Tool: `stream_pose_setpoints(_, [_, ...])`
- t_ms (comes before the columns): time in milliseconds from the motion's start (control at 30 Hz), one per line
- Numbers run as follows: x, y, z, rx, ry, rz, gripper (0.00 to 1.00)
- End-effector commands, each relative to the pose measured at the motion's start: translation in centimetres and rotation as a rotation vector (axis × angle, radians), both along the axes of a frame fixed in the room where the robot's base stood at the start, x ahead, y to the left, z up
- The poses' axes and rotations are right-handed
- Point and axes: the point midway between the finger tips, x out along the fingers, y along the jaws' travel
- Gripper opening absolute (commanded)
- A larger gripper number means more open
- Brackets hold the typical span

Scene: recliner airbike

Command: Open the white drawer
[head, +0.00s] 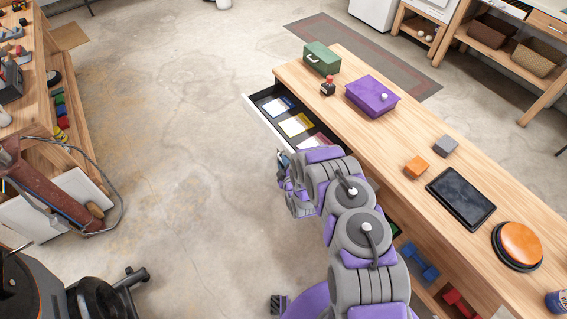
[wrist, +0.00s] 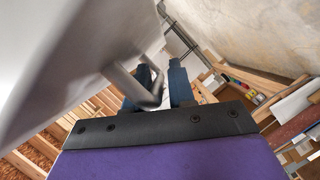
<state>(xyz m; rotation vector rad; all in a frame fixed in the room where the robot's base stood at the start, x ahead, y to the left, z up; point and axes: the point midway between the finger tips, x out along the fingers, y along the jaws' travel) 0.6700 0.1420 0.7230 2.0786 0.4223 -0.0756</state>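The white drawer (head: 268,122) is pulled part way out of the long wooden table in the head view; its dark inside holds several flat items. Its pale front fills the left of the wrist view (wrist: 75,55), with a grey bar handle (wrist: 157,88). My gripper (wrist: 162,80) is at the handle. One dark finger is inside the handle loop and the other is outside it, with a small gap between the bar and the outer finger. In the head view my gripper (head: 283,160) is at the drawer's near end, partly hidden by my arm.
On the wooden table (head: 390,135) are a green box (head: 321,58), a purple box (head: 372,96), orange and grey cubes, a tablet (head: 461,197) and an orange button (head: 519,244). Open concrete floor (head: 190,150) lies left of the drawer. A workbench stands further left.

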Motion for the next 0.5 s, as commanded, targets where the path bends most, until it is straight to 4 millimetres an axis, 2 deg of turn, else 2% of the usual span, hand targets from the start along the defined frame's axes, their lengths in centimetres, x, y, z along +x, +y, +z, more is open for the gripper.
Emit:
stream_pose_setpoints(267, [-0.2,0.0,0.2,0.001,-0.002,0.001,0.23])
stream_pose_setpoints(500, [-2.7,-0.7,0.8,0.000,0.000,0.002,0.23])
